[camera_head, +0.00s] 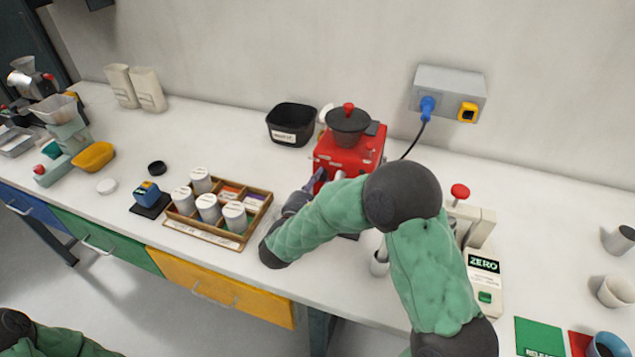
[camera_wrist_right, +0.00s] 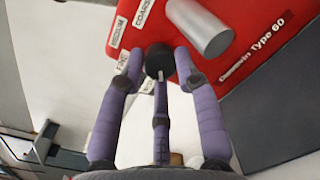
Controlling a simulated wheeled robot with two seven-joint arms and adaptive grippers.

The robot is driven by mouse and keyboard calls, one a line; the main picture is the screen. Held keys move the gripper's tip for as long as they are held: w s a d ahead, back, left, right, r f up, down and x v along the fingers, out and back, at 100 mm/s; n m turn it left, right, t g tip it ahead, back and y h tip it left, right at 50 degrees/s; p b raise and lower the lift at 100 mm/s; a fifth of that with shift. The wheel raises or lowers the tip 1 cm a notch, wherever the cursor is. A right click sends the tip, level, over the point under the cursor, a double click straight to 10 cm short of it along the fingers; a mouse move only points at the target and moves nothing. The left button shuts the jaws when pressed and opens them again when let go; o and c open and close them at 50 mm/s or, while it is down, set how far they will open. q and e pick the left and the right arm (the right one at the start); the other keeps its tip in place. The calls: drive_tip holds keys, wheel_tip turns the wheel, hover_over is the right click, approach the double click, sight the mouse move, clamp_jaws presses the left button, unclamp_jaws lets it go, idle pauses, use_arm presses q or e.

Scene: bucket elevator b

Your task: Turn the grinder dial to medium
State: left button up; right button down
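The red grinder (camera_head: 350,152) stands on the counter with a dark hopper and a red knob on top. In the right wrist view its red face (camera_wrist_right: 262,20) carries FINE, MEDIUM and COARSE labels and a grey cylindrical spout. The black round dial (camera_wrist_right: 158,58) sits beside the FINE label (camera_wrist_right: 123,62). My right gripper (camera_wrist_right: 155,66) is open, its purple fingers spread on either side of the dial; I cannot tell whether they touch it. In the head view my right arm largely hides this gripper (camera_head: 316,184) and the grinder's front. My left gripper is out of view.
A wooden tray (camera_head: 180,231) of white canisters stands left of the grinder, and a black bin (camera_head: 291,119) behind it. A scale marked ZERO (camera_head: 484,263) stands right of my arm. A blue plug (camera_head: 428,106) and cord run to the wall box.

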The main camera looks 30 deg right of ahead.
drive_tip(key=shift+f, duration=0.15)
drive_tip(key=shift+m+b, duration=0.3)
drive_tip(key=shift+b, duration=0.3)
drive_tip(key=c, duration=1.2)
unclamp_jaws()
drive_tip(key=shift+s+a, duration=0.1)
drive_tip(key=shift+a, duration=0.05)
drive_tip(key=v, duration=1.1)
drive_tip(key=shift+s+a, duration=0.25)
drive_tip(key=shift+a, duration=0.05)
